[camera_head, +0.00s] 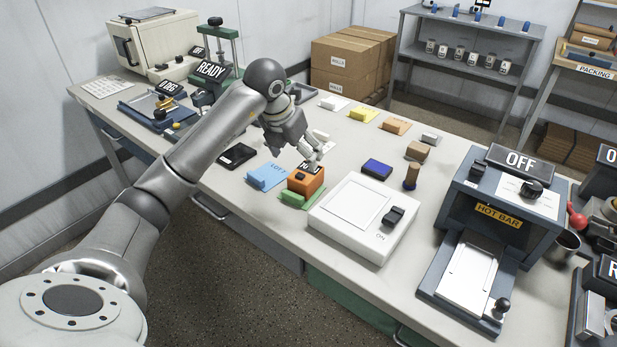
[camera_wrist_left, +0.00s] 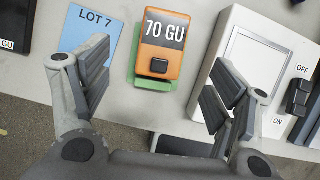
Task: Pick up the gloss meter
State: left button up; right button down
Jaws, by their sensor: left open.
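The gloss meter (camera_head: 306,181) is a small orange box with a dark display, standing on the bench near its front edge. In the left wrist view the gloss meter (camera_wrist_left: 160,50) reads "70 GU", has a dark button and sits on a green base. My left gripper (camera_head: 308,158) is above and just behind it in the head view. In the left wrist view the left gripper (camera_wrist_left: 160,95) is open and empty, with the meter beyond and between its fingers, apart from them. My right gripper is not in view.
A blue "LOT 7" card (camera_head: 266,176) lies left of the meter, and a white light box (camera_head: 335,228) with a switch stands close on its right. A dark flat plate (camera_head: 237,155) lies farther left. The "OFF" hot bar machine (camera_head: 505,205) stands at the right.

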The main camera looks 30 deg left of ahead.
aim_at(305, 173)
pick_arm(q)
jog(key=x, duration=0.5)
jog(key=shift+f+p, duration=0.15)
jog(key=shift+p, duration=0.15)
jog(key=x, duration=0.3)
jog(key=p+x, duration=0.1)
jog(key=shift+s+d+f, duration=0.2)
jog(key=shift+f, duration=0.05)
jog(key=shift+w+f, duration=0.2)
jog(key=shift+f, duration=0.2)
jog(key=c, duration=1.2)
jog(key=shift+r, duration=0.1)
jog(key=shift+c, duration=1.1)
